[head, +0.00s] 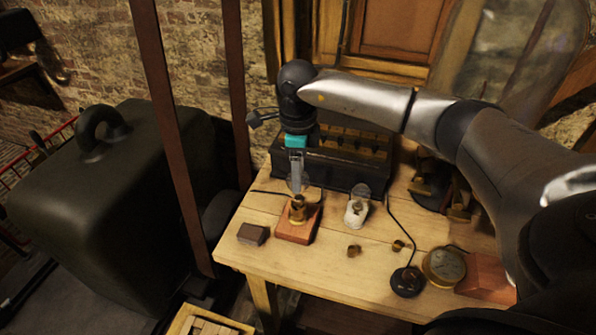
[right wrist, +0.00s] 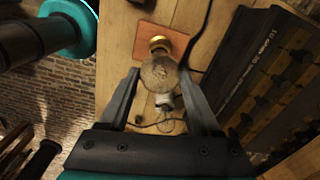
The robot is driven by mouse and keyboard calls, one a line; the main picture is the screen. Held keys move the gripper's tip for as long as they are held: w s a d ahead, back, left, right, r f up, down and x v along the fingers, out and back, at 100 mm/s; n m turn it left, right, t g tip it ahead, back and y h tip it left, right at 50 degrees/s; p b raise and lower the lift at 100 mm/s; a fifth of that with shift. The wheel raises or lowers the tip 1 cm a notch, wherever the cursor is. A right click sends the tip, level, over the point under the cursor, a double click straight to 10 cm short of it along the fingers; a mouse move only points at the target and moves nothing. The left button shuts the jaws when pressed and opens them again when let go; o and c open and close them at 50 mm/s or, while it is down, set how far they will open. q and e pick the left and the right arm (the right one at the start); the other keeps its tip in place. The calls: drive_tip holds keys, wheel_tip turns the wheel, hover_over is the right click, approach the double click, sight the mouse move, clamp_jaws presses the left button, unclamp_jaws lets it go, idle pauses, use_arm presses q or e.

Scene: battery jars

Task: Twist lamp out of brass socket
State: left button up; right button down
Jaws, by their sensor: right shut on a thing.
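The brass socket (head: 298,212) stands on a reddish wooden block (head: 298,230) near the left front of the wooden table. My right gripper (head: 297,180) points down right above it. In the right wrist view the round glass lamp (right wrist: 160,73) sits between the two fingers of my right gripper (right wrist: 158,80), which is shut on it. The brass of the socket (right wrist: 159,43) shows just past the glass. I cannot tell how deep the lamp sits in it. My left gripper is not in view.
A long dark battery case (head: 335,172) stands behind. A pale glass piece (head: 357,208) is right of the socket, a dark block (head: 253,234) to its left. Small brass cups (head: 354,251), a black disc with a cable (head: 407,281) and a round gauge (head: 443,266) lie at right.

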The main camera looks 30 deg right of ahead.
drive_tip(key=shift+r, duration=0.45)
drive_tip(key=shift+r+p, duration=2.05)
drive_tip(key=shift+r, duration=0.4)
drive_tip(key=shift+f, duration=0.1)
